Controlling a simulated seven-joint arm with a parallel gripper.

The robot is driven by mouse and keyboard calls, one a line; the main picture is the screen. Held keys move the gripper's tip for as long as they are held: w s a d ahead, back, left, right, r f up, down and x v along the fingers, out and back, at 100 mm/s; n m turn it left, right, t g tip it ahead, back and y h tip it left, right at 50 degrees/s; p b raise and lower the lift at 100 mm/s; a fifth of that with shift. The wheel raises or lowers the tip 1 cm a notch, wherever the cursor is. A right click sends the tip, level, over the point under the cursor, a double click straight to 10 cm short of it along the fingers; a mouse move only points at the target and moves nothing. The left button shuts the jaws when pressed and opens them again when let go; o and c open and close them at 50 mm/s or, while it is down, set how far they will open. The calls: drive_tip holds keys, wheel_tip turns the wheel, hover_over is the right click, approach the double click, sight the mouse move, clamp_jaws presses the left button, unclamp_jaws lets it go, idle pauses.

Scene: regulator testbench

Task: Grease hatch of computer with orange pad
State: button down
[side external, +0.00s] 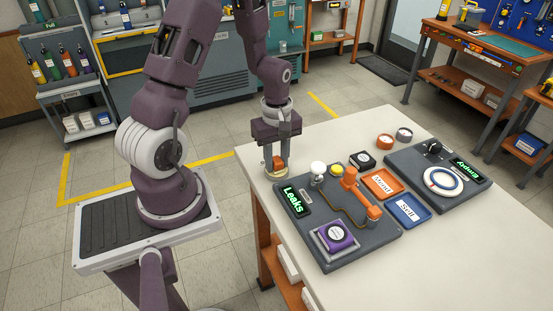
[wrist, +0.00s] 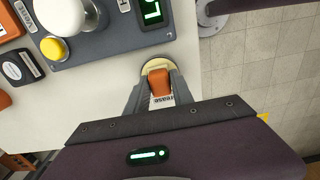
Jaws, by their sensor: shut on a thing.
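My gripper (side external: 279,158) points down over the near-left corner of the white table, its fingers shut on the orange pad (side external: 277,162). Directly below the pad is a shallow round cream dish (side external: 277,173). In the wrist view, the orange pad (wrist: 160,85) sits between the fingers (wrist: 159,95), over the pale dish (wrist: 154,64). A white label reading partly "rease" shows beside the pad. I cannot tell whether the pad touches the dish's contents. A purple device with a round white face (side external: 337,234) sits in a grey frame; I cannot tell whether it is the computer. No hatch is clearly visible.
A dark board with a "Leaks" display (side external: 292,200) carries a white knob, yellow button and orange fitting (side external: 349,178). Orange "Mend" (side external: 382,185) and blue "Sell" (side external: 408,208) trays lie between it and the "Empty" board (side external: 467,168). A black device (side external: 362,161) and two small round pots stand behind.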

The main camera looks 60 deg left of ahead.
sight(277, 159)
idle(0.4)
drive_tip(key=shift+r, duration=3.5)
